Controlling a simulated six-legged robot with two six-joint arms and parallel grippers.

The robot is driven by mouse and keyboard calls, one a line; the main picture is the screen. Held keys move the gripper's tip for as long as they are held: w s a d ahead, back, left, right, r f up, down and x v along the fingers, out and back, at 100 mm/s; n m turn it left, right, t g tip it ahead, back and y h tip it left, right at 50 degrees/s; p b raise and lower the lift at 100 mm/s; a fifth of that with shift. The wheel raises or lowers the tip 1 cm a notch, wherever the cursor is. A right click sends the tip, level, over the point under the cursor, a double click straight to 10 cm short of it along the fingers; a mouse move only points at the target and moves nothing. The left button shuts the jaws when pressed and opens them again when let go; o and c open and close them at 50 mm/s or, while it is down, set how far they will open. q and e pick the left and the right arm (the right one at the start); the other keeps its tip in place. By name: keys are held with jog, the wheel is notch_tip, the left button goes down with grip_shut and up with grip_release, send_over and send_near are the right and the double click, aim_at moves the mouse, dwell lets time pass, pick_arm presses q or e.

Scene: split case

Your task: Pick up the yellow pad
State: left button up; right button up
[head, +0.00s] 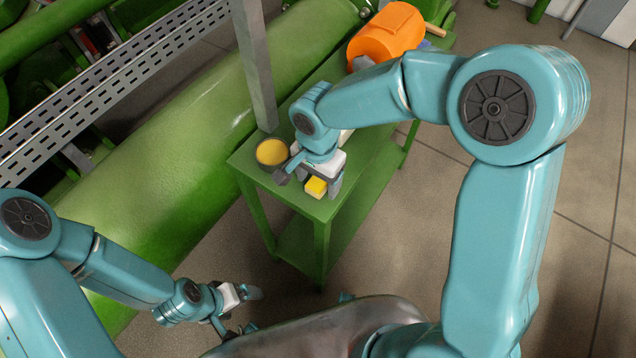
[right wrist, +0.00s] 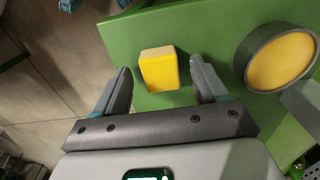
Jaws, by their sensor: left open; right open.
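The yellow pad (head: 316,187) is a small yellow block on the green table (head: 239,163), close to its front edge. My right gripper (head: 310,183) is low over the table at the pad. In the right wrist view the pad (right wrist: 159,69) lies between and slightly beyond the open fingers of the right gripper (right wrist: 165,88), with a gap on each side. I cannot tell its exact height above the table. My left gripper (head: 248,308) is open and empty, low at the bottom left, away from the table.
A round grey dish with a yellow top (head: 271,152) stands beside the pad; it also shows in the right wrist view (right wrist: 281,60). A grey post (head: 255,70) rises behind it. An orange object (head: 386,38) sits at the table's far end. A large green pipe (head: 165,165) runs along the left.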

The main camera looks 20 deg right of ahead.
aim_at(318, 182)
jog(key=c, duration=1.1)
jog(key=shift+r, duration=0.1)
notch_tip(318, 182, up, 20)
jog(key=shift+f+p, duration=0.1)
jog(key=shift+p, duration=0.8)
jog(key=o, duration=0.3)
jog(key=shift+c, duration=1.2)
